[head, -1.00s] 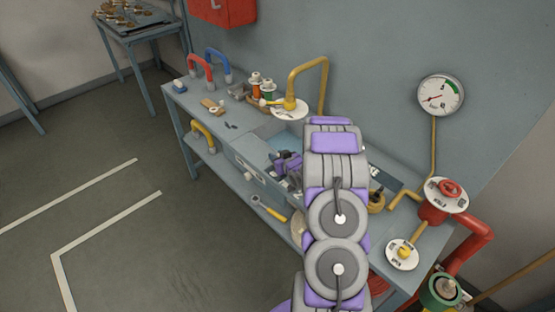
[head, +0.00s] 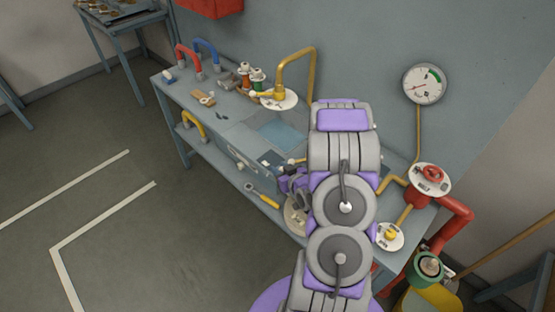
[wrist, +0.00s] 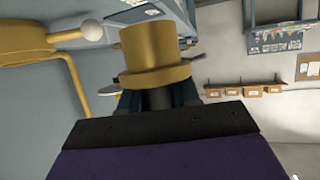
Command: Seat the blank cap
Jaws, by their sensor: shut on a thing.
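In the wrist view a brass stepped cap (wrist: 155,60), with a wide rim and a narrower round body, sits at the jaws of my gripper (wrist: 158,98). I take it to be the blank cap; my gripper is shut on it. In the head view my gripper (head: 296,184) is a dark shape left of my purple and grey arm, at the bench's front edge. The cap cannot be made out there. My arm covers part of the bench, and I cannot tell where the cap's seat is.
The bench (head: 225,118) carries red (head: 188,60) and blue (head: 206,53) handles and a yellow pipe with a white disc (head: 280,99). A gauge (head: 425,84), a red valve wheel (head: 433,174) and a green-ringed fitting (head: 430,266) stand right. The floor at left is open.

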